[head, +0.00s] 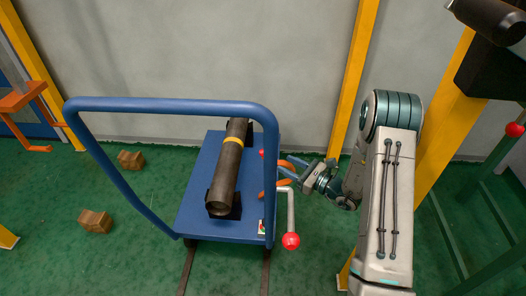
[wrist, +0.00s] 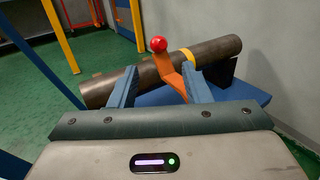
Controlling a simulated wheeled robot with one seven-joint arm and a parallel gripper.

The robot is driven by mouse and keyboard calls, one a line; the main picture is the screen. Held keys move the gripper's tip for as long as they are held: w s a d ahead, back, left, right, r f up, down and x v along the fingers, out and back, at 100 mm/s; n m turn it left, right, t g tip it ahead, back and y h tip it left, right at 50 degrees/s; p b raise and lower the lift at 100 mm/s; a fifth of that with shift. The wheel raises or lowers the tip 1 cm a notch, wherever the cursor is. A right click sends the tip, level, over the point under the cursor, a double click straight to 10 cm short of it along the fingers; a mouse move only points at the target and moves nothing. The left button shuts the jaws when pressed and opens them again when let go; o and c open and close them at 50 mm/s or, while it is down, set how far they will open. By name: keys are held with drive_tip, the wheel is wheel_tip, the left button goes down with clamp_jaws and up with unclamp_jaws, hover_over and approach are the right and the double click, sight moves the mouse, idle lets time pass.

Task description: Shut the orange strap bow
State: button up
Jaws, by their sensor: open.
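The orange strap bow (wrist: 170,76) rises at a slant between my fingers in the wrist view, with a red ball (wrist: 158,44) at its upper end. It stands up in front of the dark pipe (wrist: 115,88), not lying over it. In the head view the orange bow (head: 285,182) shows at the cart's right edge, partly hidden by my fingers. The pipe (head: 227,175), with a yellow band, lies along the blue cart. My gripper (wrist: 157,76) is open, its blue fingers on either side of the bow; contact cannot be told. It also shows in the head view (head: 287,166).
A grey lever with a red ball (head: 291,241) stands at the cart's right front corner. A blue handrail (head: 170,106) arches over the cart (head: 198,190). Yellow posts (head: 354,70) stand by the wall. Brown blocks (head: 95,221) lie on the green floor at left.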

sight(262, 152)
drive_tip(key=b+x, duration=0.2)
drive_tip(key=x, duration=0.9)
drive_tip(key=shift+a+r+b, duration=0.1)
drive_tip(key=shift+a+b, duration=0.1)
drive_tip(key=shift+b, duration=0.1)
